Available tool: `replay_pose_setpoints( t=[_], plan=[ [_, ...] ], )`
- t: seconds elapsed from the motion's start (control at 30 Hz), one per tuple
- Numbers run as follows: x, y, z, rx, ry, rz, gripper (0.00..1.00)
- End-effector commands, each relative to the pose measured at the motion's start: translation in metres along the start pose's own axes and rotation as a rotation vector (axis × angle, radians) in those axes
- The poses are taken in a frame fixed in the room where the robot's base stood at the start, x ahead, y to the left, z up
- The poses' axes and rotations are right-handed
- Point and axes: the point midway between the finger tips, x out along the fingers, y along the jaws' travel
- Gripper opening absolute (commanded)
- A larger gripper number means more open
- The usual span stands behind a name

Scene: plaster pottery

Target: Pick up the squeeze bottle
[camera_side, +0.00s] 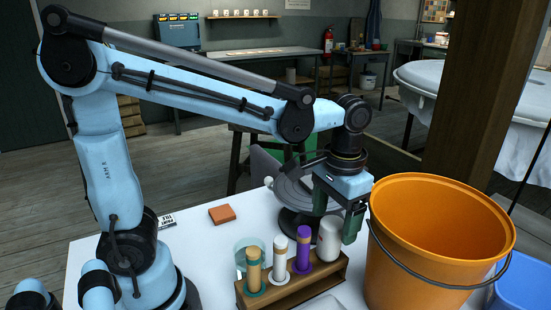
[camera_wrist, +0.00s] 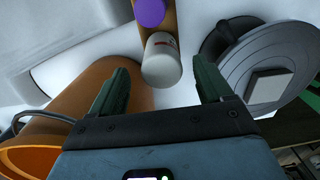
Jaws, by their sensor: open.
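A white rounded bottle (camera_side: 329,240) stands at the right end of a wooden rack (camera_side: 318,281). It looks like the squeeze bottle, though I cannot read its label. My gripper (camera_side: 337,212) is over that end of the rack, pointing down. In the wrist view the white bottle (camera_wrist: 162,62) shows in the gap between my two green fingers (camera_wrist: 159,70), with space on both sides. The gripper is open and holds nothing. In the side view the fingers partly cover the bottle's surroundings.
Purple (camera_side: 303,248), white (camera_side: 280,259) and tan (camera_side: 253,268) tubes share the rack. A big orange bucket (camera_side: 405,265) stands close to its right. A grey turntable (camera_side: 300,190) is behind. An orange block (camera_side: 222,214) lies on the white table (camera_side: 200,255), which has free room on the left.

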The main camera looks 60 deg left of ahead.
Motion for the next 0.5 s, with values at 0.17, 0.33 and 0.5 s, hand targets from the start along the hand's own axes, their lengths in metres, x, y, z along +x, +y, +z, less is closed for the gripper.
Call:
replay_pose_setpoints(
  t=[0.17,0.33,0.5],
  plan=[
    [0.015,-0.001,-0.001,0.000,0.000,0.000,0.79],
    [0.037,-0.002,-0.002,0.000,0.000,0.000,0.79],
    [0.049,-0.002,-0.002,0.000,0.001,0.001,0.79]
  ],
)
